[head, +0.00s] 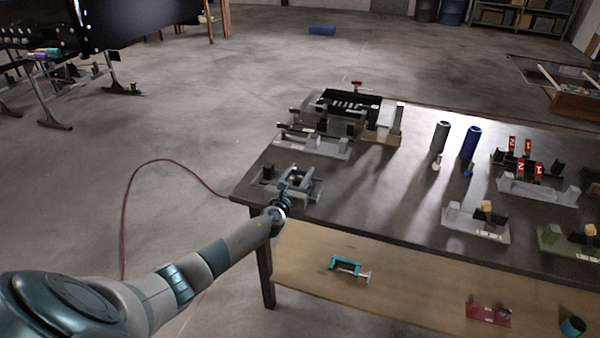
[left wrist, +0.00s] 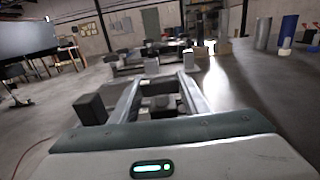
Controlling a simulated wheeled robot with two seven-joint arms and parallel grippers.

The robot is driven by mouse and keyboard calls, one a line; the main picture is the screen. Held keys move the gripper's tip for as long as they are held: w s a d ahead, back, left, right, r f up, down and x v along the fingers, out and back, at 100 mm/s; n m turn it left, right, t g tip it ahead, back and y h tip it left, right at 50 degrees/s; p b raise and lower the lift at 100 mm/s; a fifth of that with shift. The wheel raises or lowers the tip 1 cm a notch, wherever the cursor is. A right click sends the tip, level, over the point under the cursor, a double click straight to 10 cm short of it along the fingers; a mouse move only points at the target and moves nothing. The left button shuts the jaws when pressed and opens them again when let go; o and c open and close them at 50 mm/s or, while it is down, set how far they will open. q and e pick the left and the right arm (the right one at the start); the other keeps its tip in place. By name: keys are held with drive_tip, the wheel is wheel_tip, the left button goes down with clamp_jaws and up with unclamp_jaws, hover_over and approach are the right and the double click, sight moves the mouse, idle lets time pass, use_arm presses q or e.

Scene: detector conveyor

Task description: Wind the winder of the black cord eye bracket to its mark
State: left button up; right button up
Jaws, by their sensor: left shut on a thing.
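A grey bracket fixture (head: 314,187) with dark blocks stands at the near left corner of the table. My left gripper (head: 285,188) reaches it from the front and is shut on a small part there, which I take to be the winder. In the left wrist view, the two fingers of my left gripper (left wrist: 160,82) run forward with dark parts between them, and a black block (left wrist: 90,108) stands just left. The mark and the cord eye cannot be made out. My right gripper is not in view.
More grey fixtures (head: 322,146) and a black tray (head: 350,104) stand behind on the table (head: 380,200). A dark cylinder (head: 443,137) and a blue cylinder (head: 471,143) stand mid-table. Fixtures with red number tags (head: 527,147) are at right. A teal clamp (head: 346,266) lies on the lower shelf.

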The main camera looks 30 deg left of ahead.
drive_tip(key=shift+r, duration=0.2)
use_arm(q)
drive_tip(key=shift+d+r+n+g+y+p, duration=0.1)
drive_tip(key=shift+n+g+y+p, duration=0.55)
drive_tip(key=shift+n+y, duration=0.75)
drive_tip(key=n+g+y, duration=0.1)
drive_tip(key=y, duration=0.1)
drive_tip(key=shift+w+y, duration=0.1)
drive_tip(key=shift+y, duration=0.2)
drive_tip(key=shift+f+n+g+y+b, duration=0.25)
drive_tip(key=shift+n+g+y+b, duration=0.15)
drive_tip(key=shift+n+g+y, duration=0.6)
drive_tip(key=shift+f+n+g+y+b, duration=0.1)
drive_tip(key=shift+n+g+y+b, duration=0.8)
drive_tip(key=shift+y, duration=0.2)
drive_tip(key=shift+r+n+g+y+b, duration=0.2)
drive_tip(key=shift+n+g+y+b, duration=0.75)
drive_tip(key=shift+g+b, duration=0.4)
drive_tip(key=shift+g, duration=0.4)
drive_tip(key=shift+n+y+b, duration=0.25)
drive_tip(key=shift+n+b, duration=0.1)
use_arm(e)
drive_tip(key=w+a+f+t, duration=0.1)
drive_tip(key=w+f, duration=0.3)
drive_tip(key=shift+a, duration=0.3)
use_arm(q)
drive_tip(key=shift+r, duration=0.1)
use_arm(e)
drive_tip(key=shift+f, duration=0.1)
